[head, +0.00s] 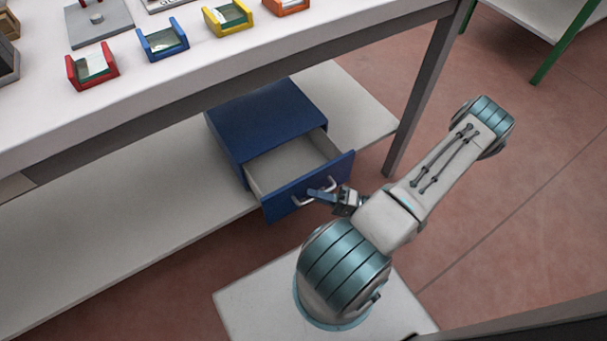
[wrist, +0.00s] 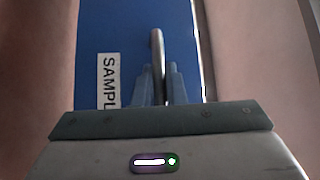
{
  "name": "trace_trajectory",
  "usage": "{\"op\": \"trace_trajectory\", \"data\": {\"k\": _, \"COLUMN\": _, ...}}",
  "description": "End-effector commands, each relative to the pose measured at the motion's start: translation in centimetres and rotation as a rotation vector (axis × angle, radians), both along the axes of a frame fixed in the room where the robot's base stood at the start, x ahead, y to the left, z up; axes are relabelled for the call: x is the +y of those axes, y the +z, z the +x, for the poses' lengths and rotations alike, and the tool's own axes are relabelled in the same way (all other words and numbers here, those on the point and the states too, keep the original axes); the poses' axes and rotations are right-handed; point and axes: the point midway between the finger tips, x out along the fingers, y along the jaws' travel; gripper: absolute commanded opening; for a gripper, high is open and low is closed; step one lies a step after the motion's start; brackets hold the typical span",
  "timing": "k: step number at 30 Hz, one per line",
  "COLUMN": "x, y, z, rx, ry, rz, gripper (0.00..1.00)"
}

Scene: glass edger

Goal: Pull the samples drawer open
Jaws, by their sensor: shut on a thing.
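The samples drawer (head: 308,188) is a blue drawer with a pale, empty-looking inside. It stands well out of its blue cabinet (head: 265,118), which sits on the lower shelf under the bench. My gripper (head: 322,193) is at the drawer's front and shut on its metal handle (head: 302,203). In the wrist view the handle (wrist: 157,48) stands between my gripper's two fingers (wrist: 158,85). A white label (wrist: 108,80) on the blue front reads "SAMPL", with the rest hidden behind my gripper.
The lower shelf (head: 120,245) is bare left of the cabinet. A grey table leg (head: 425,95) stands to the right. Red, blue, yellow and orange trays (head: 92,66) stand on the bench top above. The reddish floor (head: 520,180) is open at right.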

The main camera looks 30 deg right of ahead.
Motion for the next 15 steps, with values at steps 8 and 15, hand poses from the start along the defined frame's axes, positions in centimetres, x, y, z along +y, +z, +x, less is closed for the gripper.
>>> {"op": "trace_trajectory", "data": {"k": 8, "x": -0.3, "y": 0.0, "z": -5.5, "rx": 0.0, "ry": -0.004, "rz": 0.001, "gripper": 0.0}}
{"op": "trace_trajectory", "data": {"k": 15, "x": -0.3, "y": 0.0, "z": -7.1, "rx": -0.001, "ry": -0.002, "rz": -0.001, "gripper": 0.0}}
